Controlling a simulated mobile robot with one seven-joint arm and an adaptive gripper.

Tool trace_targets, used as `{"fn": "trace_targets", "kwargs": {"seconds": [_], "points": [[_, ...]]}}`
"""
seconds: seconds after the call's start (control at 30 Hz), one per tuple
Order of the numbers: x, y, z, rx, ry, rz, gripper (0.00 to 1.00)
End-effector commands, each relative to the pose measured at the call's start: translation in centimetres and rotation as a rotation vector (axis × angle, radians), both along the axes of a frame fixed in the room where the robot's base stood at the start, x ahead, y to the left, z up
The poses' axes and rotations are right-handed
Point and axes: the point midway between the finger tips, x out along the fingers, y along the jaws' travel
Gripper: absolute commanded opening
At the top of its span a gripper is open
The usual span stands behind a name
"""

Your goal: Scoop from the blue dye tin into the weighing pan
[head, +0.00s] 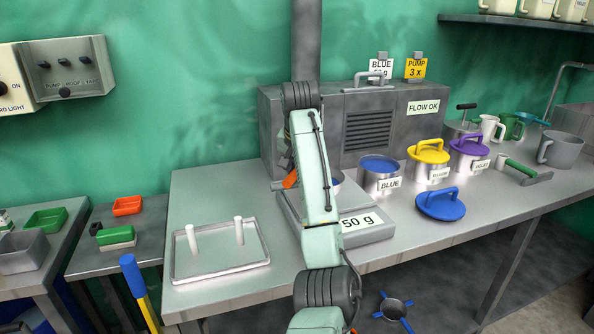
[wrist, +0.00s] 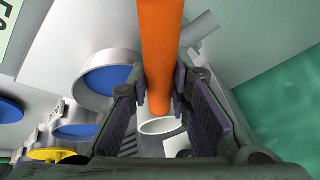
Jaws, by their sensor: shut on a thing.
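My gripper (wrist: 162,108) is shut on the orange handle of the scoop (wrist: 160,45). In the head view the orange handle (head: 290,180) shows left of my arm, which hides most of the gripper. A pale ring, seemingly the scoop's cup (wrist: 160,127), shows beyond the fingers with no blue visible in it. The weighing pan (wrist: 92,101) is beside the gripper and holds blue dye; my arm partly hides it in the head view. The scale (head: 372,231) reads 50 g. The blue dye tin (head: 376,184) stands open, blue inside, right of the scale.
The blue lid (head: 440,204) lies on the bench in front of the tins. Yellow (head: 428,152) and violet (head: 468,147) lids cover the neighbouring tins. A tray with two white pegs (head: 220,262) is at left. A grey cabinet (head: 288,120) stands behind.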

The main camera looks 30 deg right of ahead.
Motion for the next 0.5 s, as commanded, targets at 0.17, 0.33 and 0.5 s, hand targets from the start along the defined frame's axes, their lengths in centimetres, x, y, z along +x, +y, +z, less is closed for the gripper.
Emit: {"fn": "trace_targets", "kwargs": {"seconds": [0.17, 0.33, 0.5], "points": [[-0.24, -0.17, -0.69, 0.004, 0.019, -0.006, 0.00], [-0.24, -0.16, -0.78, 0.006, 0.020, -0.006, 0.00], [-0.26, -0.24, 0.10, 0.004, 0.020, -0.006, 0.00]]}}
